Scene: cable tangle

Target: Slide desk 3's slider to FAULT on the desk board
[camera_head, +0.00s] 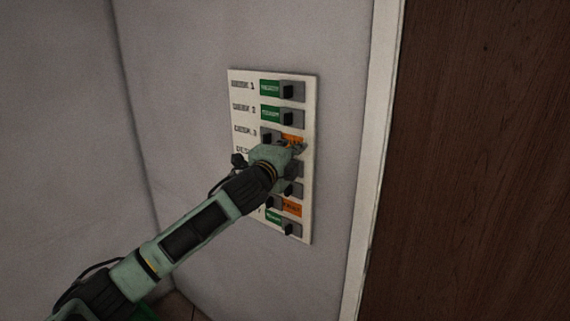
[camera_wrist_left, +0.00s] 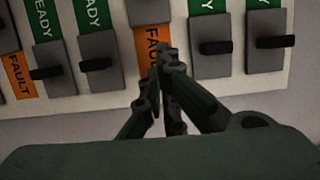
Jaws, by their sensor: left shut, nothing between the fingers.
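The desk board (camera_head: 311,105) is a pale upright panel on the wall with a column of labelled sliders. Desk 3's slider (camera_head: 267,136) sits at the left end of its row, and the orange FAULT label (camera_head: 291,139) shows uncovered to its right. In the left wrist view the grey slider block (camera_wrist_left: 150,11) is at the top edge above the orange FAULT label (camera_wrist_left: 151,38). My left gripper (camera_head: 298,148) is shut and empty. Its fingertips (camera_wrist_left: 163,55) are in front of the lower part of that label; contact is unclear. My right gripper is out of view.
Desk 1's slider (camera_head: 291,90) and desk 2's slider (camera_head: 291,117) are at the right, with green READY labels showing. Lower rows are partly hidden by my left arm; one shows orange FAULT (camera_head: 291,207). A pale door frame (camera_head: 372,160) and brown door (camera_head: 470,160) stand right.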

